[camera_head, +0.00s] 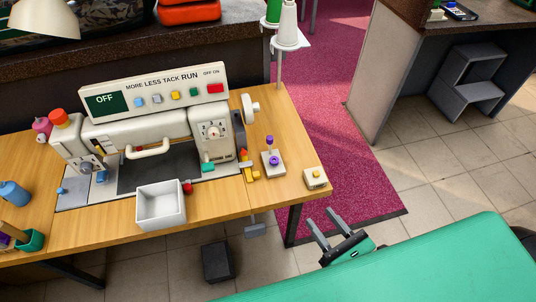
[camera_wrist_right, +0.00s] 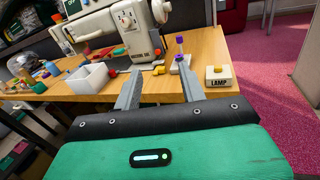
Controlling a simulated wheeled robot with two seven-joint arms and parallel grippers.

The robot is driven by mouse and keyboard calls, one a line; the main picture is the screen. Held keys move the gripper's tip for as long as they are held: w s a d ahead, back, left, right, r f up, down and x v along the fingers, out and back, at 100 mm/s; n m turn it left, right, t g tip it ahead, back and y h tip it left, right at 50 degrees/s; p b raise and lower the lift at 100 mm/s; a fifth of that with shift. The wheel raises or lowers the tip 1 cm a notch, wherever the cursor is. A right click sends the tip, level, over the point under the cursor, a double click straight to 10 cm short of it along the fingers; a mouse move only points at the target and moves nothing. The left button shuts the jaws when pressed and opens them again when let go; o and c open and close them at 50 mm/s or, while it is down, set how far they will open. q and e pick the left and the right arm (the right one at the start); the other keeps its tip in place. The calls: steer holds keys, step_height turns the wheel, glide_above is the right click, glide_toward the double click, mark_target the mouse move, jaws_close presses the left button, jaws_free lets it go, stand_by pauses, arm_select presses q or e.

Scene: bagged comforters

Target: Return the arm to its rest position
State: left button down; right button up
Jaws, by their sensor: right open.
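My right gripper (camera_head: 332,226) shows in the head view at the lower middle right, beside the table's front right corner and apart from it. Its two grey fingers are spread with nothing between them. In the right wrist view the open right gripper (camera_wrist_right: 160,88) points toward the table's front edge. My green right arm (camera_head: 420,262) fills the lower right of the head view. My left gripper is not in view.
A wooden table (camera_head: 230,200) carries a sewing machine (camera_head: 150,145), a white open box (camera_head: 161,206), a lamp switch box (camera_head: 315,179) and a purple-topped spool stand (camera_head: 272,160). A grey step stool (camera_head: 470,80) stands at the far right. Tiled floor is clear between.

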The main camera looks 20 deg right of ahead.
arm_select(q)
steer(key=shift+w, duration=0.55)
arm_select(e)
steer(key=shift+s+d, duration=0.1)
steer(key=shift+s, duration=0.3)
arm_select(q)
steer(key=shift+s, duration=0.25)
